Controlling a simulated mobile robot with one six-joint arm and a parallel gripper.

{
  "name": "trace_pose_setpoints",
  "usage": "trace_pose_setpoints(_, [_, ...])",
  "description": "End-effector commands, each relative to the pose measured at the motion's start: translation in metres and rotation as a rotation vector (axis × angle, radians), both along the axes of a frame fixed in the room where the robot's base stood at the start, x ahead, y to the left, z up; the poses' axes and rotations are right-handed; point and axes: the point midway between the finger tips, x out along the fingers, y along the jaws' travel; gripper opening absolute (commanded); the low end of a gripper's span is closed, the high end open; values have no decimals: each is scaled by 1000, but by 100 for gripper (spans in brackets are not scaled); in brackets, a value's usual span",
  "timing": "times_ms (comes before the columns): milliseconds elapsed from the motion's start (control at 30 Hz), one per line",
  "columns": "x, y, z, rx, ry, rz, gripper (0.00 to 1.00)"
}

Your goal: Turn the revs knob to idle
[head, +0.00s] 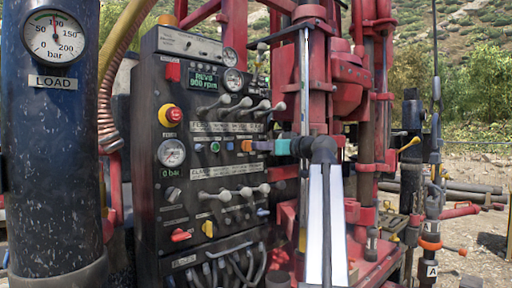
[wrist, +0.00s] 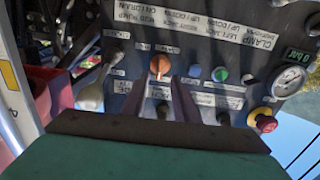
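An orange knob (head: 246,146) sits at the right end of a row of small controls on the black panel. It also shows in the wrist view (wrist: 160,65), with a pale pointer edge. I cannot read its label, so I cannot confirm it is the revs knob. A green display (head: 203,81) above reads REVS 900 rpm. My gripper (head: 256,146) points left at the orange knob. In the wrist view its two purple-brown fingers (wrist: 165,82) are apart with the knob at their tips, one on either side. I cannot tell whether they touch it.
A red and yellow emergency stop (head: 170,115) is further left. Levers (head: 240,103) protrude above and below the row. Red rig posts (head: 365,80) stand right.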

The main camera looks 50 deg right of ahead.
Motion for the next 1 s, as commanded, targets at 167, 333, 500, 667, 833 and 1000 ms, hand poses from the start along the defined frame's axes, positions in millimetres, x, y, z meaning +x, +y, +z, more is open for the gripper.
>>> trace_pose_setpoints(167, [-31, 3, -1, 0, -1, -2, 27])
trace_pose_setpoints(333, [-58, 4, -1, -1, -1, -3, 27])
trace_pose_setpoints(500, [-77, 6, 0, 0, -1, -1, 27])
trace_pose_setpoints(667, [-86, 6, 0, 0, -2, -2, 27])
trace_pose_setpoints(833, [-87, 6, 0, 0, -2, -1, 27])
trace_pose_setpoints(1000, [-87, 6, 0, 0, -2, -1, 27])
